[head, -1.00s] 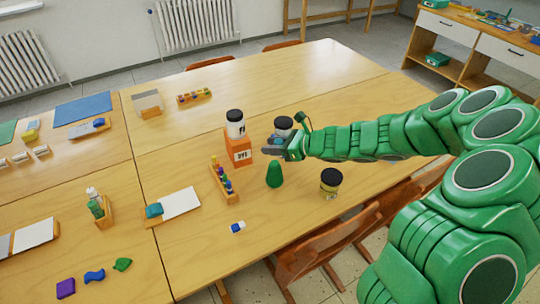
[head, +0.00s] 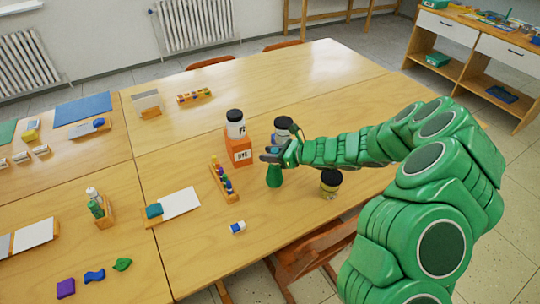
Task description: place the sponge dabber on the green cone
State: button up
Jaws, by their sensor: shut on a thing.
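The green cone (head: 274,179) stands upright on the table, between the orange box and a black-lidded jar. My gripper (head: 268,157) is just above the cone's top and overlaps it in the picture. It is shut on the sponge dabber, which is small and mostly hidden by the fingers. I cannot tell whether the dabber touches the cone.
Close behind my gripper stands a black-lidded jar (head: 283,124). An orange box (head: 239,154) with a white bottle (head: 235,127) is to the left, near a peg rack (head: 224,182). A dark-lidded yellow jar (head: 330,184) stands right of the cone. The table front is mostly clear.

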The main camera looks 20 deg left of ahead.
jog(key=shift+f, duration=0.35)
jog(key=shift+f, duration=0.1)
jog(key=o, duration=1)
jog(key=shift+v, duration=6.05)
jog(key=shift+a+r, duration=0.1)
jog(key=shift+r, duration=0.1)
